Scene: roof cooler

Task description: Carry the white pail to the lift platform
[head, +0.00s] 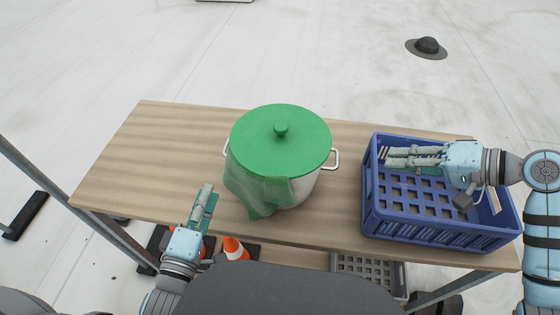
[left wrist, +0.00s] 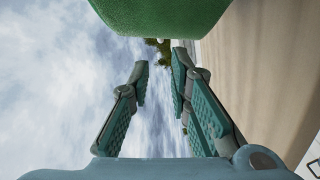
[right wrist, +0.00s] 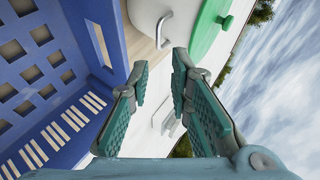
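The white pail (head: 306,187) stands upright on the wooden table. A green lid (head: 280,140) with a knob covers it, and a green cloth (head: 262,196) hangs down its front. Metal handles show at both sides; the right handle (head: 333,160) also shows in the right wrist view (right wrist: 164,28). My left gripper (head: 207,198) is open and empty, to the left of and nearer than the pail; green material (left wrist: 160,15) fills the top of the left wrist view. My right gripper (head: 388,157) is open above the blue crate, pointing at the pail, apart from its handle. The lift platform cannot be made out.
A blue crate (head: 430,239) stands on the table (head: 150,150) right of the pail, under my right gripper. An orange cone (head: 234,248) and a grey crate (head: 370,262) are below the table's near edge. The table's left part is clear. A dark round vent (head: 427,46) stands on the roof behind.

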